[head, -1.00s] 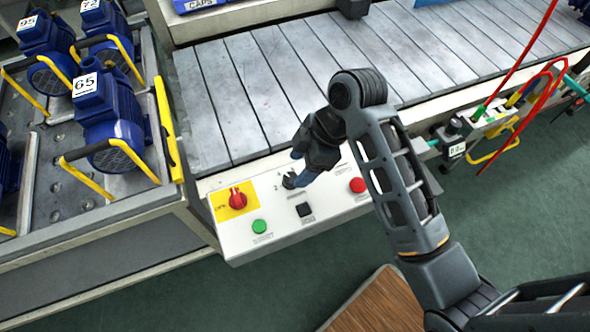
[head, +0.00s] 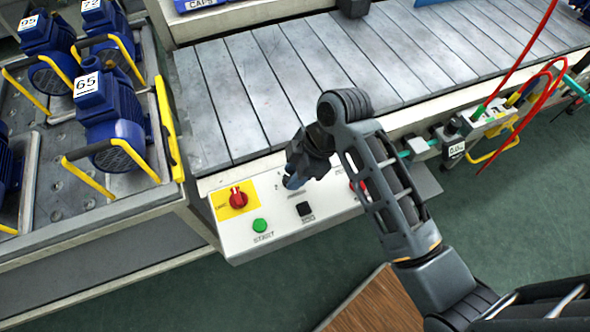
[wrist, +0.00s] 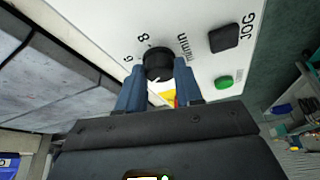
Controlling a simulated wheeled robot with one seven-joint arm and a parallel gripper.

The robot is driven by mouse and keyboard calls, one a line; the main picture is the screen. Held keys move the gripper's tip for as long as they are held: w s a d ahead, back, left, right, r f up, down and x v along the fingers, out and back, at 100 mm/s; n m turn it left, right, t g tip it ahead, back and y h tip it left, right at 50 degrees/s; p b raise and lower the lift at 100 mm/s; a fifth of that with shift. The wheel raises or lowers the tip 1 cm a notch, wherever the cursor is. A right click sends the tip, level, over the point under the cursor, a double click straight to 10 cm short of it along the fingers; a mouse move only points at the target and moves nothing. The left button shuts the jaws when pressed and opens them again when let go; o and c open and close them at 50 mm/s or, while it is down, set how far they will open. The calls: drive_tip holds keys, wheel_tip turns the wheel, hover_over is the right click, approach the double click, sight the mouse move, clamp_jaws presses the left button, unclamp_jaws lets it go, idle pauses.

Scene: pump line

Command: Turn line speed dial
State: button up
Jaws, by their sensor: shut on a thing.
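The line speed dial is a round black knob (wrist: 158,62) on the white control panel, with numbers and "m/min" printed around it in the wrist view. My gripper (wrist: 159,82) has a blue finger on each side of the dial and is shut on it. In the head view my gripper (head: 292,181) is over the upper middle of the control panel (head: 280,226) and hides the dial. The dial's exact setting cannot be read.
The panel also bears a red switch on yellow (head: 238,199), a green button (head: 260,226), a black JOG button (head: 304,209) and a red button (head: 357,187) partly behind my arm. The slatted conveyor (head: 290,80) lies behind. Blue pumps (head: 110,110) stand at left.

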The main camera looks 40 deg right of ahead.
drive_tip(key=c, duration=0.4)
drive_tip(key=shift+o, duration=0.2)
drive_tip(key=shift+a+m, duration=0.1)
drive_tip(key=shift+m, duration=0.3)
drive_tip(key=m, duration=0.2)
drive_tip(key=m+t+h, duration=0.1)
drive_tip(key=m, duration=0.1)
drive_tip(key=shift+s+a+m+h, duration=0.15)
drive_tip(key=shift+m+h, duration=0.15)
drive_tip(key=m+h, duration=0.1)
drive_tip(key=m, duration=0.2)
drive_tip(key=m+t+h, duration=0.1)
drive_tip(key=m, duration=0.2)
drive_tip(key=shift+a, duration=0.15)
drive_tip(key=shift+m, duration=0.3)
drive_tip(key=o, duration=1)
drive_tip(key=shift+o, duration=0.2)
